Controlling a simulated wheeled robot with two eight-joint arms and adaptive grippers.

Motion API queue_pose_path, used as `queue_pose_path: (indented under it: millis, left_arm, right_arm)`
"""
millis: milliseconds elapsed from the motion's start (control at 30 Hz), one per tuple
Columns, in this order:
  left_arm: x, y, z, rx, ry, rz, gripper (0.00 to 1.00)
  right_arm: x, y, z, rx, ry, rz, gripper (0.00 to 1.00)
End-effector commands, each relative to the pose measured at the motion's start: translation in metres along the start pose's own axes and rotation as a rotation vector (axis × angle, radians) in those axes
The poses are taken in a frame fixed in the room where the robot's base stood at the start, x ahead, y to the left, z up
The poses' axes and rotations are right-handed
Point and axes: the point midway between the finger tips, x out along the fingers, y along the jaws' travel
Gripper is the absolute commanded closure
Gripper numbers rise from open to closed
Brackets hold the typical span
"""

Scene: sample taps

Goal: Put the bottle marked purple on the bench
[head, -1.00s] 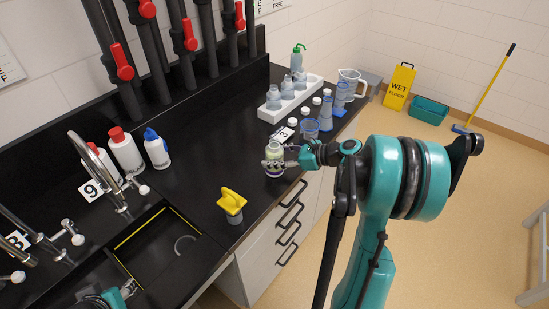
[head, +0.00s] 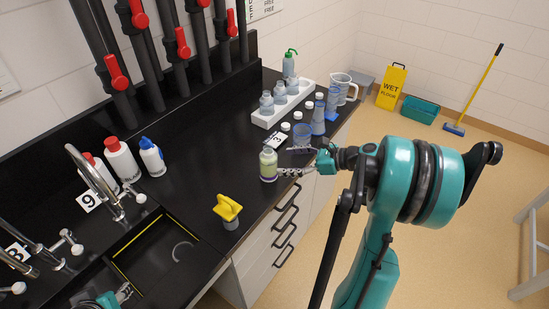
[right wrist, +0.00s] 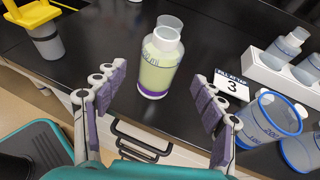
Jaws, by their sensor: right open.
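The bottle with a purple band (right wrist: 158,65) stands upright on the black bench (head: 195,205), near its front edge. It holds pale yellow-green liquid and also shows in the head view (head: 268,164). My right gripper (head: 284,161) is open just to the right of the bottle. In the right wrist view its two fingers (right wrist: 155,88) are spread wide, with the bottle beyond and between them, apart from both. Part of my left gripper (head: 123,293) shows low at the left by the sink; its jaws are too cut off to judge.
A card marked 3 (right wrist: 232,86) and blue-rimmed beakers (right wrist: 268,118) stand close to the right finger. A white rack of bottles (head: 283,104) is behind. Bench between is clear.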

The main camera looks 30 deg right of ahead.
Motion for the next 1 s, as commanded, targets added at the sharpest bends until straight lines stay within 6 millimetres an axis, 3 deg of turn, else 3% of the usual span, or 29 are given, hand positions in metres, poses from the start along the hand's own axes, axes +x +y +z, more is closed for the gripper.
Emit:
queue_pose_path:
  millis: [100,300,1000]
  left_arm:
    - [-0.008,0.0,-0.005,0.0,0.0,0.0,0.6]
    - [-0.011,0.0,-0.008,0.0,0.0,0.0,0.6]
    - [-0.011,0.0,-0.008,0.0,0.0,0.0,0.6]
  right_arm:
    - [-0.024,-0.001,0.002,0.001,0.0,-0.003,0.3]
    - [-0.043,0.0,0.001,0.0,0.0,-0.001,0.3]
    - [-0.045,0.0,0.0,0.0,0.0,0.0,0.3]
